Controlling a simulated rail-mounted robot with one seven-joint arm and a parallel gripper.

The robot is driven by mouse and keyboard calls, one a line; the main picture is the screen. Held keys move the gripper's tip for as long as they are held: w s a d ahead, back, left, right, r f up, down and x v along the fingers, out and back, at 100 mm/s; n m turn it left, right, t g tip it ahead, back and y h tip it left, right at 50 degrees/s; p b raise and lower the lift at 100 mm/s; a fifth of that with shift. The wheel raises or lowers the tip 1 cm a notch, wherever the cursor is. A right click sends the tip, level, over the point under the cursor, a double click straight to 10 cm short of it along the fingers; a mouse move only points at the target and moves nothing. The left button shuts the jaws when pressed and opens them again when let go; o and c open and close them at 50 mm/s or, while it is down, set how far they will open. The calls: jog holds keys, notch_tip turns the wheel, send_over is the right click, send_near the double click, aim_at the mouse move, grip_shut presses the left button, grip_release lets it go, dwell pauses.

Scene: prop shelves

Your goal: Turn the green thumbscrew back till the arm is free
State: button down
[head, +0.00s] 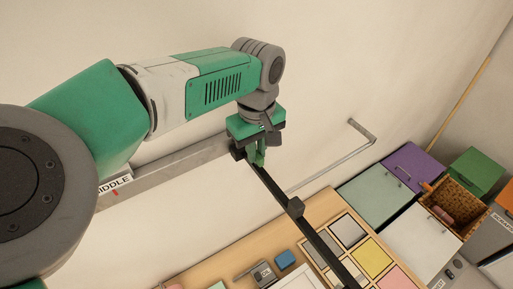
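My gripper (257,154) hangs at the end of my green and white arm, near the middle of the head view, pointing down. It is at the upper end of a long black arm (273,186) that slants down to the lower right. A small dark block (295,207) sits partway along this black arm. A small green part shows at the gripper's tip. I cannot tell whether it is the green thumbscrew or part of my gripper. The fingertips are too small and covered to show whether they are open or shut.
A grey rail (180,160) labelled MIDDLE runs behind my arm. A thin metal bar (335,170) is on the wall at right. Below is a wooden board (235,254) with coloured tiles, a blue block (285,259) and a grey device (256,275). Coloured boxes and a wicker basket (457,201) stand at right.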

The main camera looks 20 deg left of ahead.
jog(key=shift+n, duration=0.4)
jog(key=n, duration=0.5)
jog(key=shift+n, duration=0.4)
jog(key=n, duration=1.2)
jog(key=shift+n, duration=0.3)
jog(key=n, duration=0.5)
jog(key=shift+n, duration=0.6)
jog(key=c, duration=1.4)
grip_release()
jog(key=shift+c, duration=0.2)
